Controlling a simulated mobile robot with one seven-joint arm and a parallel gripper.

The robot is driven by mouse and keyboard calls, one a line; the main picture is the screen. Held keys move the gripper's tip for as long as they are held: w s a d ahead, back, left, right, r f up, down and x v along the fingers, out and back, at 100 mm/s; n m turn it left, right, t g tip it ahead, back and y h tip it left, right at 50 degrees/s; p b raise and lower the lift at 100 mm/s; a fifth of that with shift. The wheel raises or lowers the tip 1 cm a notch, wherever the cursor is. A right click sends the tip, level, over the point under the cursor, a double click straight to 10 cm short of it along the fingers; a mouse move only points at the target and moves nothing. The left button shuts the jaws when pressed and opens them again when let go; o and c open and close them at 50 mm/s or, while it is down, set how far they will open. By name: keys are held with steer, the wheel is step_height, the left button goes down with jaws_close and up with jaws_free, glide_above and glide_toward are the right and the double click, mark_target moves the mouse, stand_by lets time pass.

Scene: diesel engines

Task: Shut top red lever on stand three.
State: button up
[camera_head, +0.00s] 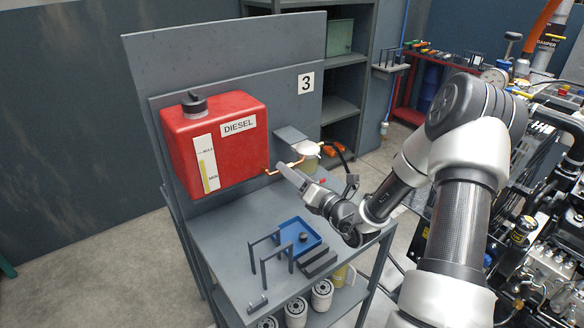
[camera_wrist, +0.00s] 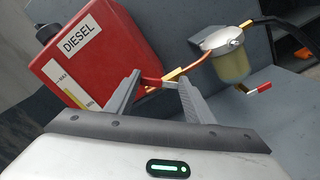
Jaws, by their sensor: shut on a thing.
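Stand three (camera_head: 222,222) is a grey bench with a back panel marked 3. A red diesel tank (camera_head: 215,140) is mounted on the panel; it also shows in the wrist view (camera_wrist: 95,60). A copper pipe (camera_wrist: 190,68) runs from the tank's lower right to a filter bowl (camera_wrist: 232,65). The top red lever (camera_wrist: 152,81) is at the tank outlet, between my fingers in the wrist view. My gripper (camera_wrist: 160,78) is shut on it, fingers still apart by its width. In the head view my gripper (camera_head: 285,173) hides this lever. A lower red-and-white lever (camera_wrist: 260,88) hangs below the filter.
A blue tray (camera_head: 302,236), a small grey rack (camera_head: 268,248) and grey steps (camera_head: 318,262) stand on the bench. White filters (camera_head: 322,294) are on the shelf below. An engine (camera_head: 540,240) with hoses stands at the right. A grey ledge (camera_head: 291,135) juts out above the filter.

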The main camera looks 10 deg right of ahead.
steer(key=shift+w+d+r+m+p, duration=0.1)
steer(key=shift+d+m+p, duration=0.35)
steer(key=shift+m, duration=1.15)
steer(key=shift+w+d+m+p, duration=0.2)
steer(key=shift+m+p, duration=0.5)
steer(key=shift+m, duration=0.9)
steer(key=shift+w+d+r+m+p, duration=0.1)
steer(key=shift+d+m+p, duration=0.35)
steer(key=shift+m, duration=1.15)
steer(key=shift+a, duration=0.15)
steer(key=o, duration=1.1)
steer(key=shift+c, duration=0.2)
steer(key=b+v, duration=0.1)
steer(key=v, duration=1.6)
steer(key=shift+s, duration=0.25)
